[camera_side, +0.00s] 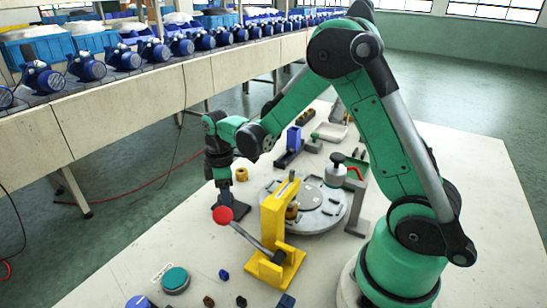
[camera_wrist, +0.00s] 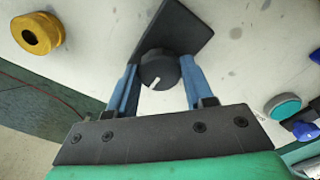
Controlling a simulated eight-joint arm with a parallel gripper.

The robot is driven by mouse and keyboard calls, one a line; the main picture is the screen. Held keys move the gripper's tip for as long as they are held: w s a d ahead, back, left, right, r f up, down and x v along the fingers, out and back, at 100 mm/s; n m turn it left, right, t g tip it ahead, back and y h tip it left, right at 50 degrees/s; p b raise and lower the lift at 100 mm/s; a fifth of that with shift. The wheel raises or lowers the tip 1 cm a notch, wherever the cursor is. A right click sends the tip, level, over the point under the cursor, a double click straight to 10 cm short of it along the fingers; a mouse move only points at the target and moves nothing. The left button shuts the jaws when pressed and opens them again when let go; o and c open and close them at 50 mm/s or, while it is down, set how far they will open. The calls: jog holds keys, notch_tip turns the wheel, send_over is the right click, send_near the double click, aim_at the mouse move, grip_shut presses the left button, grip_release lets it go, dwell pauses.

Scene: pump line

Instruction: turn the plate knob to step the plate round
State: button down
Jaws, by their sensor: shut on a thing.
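The plate knob (camera_wrist: 157,69) is a black round knob with a white pointer line, on a dark flat base (camera_wrist: 180,32). In the wrist view my gripper (camera_wrist: 159,78) has its two blue fingers on either side of the knob, shut on it. In the side view my gripper (camera_side: 223,192) points down over the same dark base (camera_side: 241,210); the knob itself is hidden there. The round grey plate (camera_side: 325,215) lies flat on the table to the right, partly behind a yellow lever press (camera_side: 272,222).
The press's red ball handle (camera_side: 222,215) shows close in front of my gripper. A yellow ring (camera_side: 241,174) lies behind it. A teal button (camera_side: 175,278) and several small parts lie at the table's front. A grey weight-like part (camera_side: 335,170) stands on the plate's far side.

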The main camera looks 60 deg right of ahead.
dwell(0.4)
jog(key=shift+c, duration=1.7)
grip_release()
jog(key=shift+r, duration=2.8)
jog(key=shift+s+a+r, duration=0.1)
jog(key=shift+r, duration=0.15)
jog(key=s+a+r+m+t, duration=0.5)
jog(key=s+r+m+t, duration=0.1)
jog(key=s+m, duration=0.3)
jog(key=shift+a+t, duration=0.15)
jog(key=shift+t, duration=0.45)
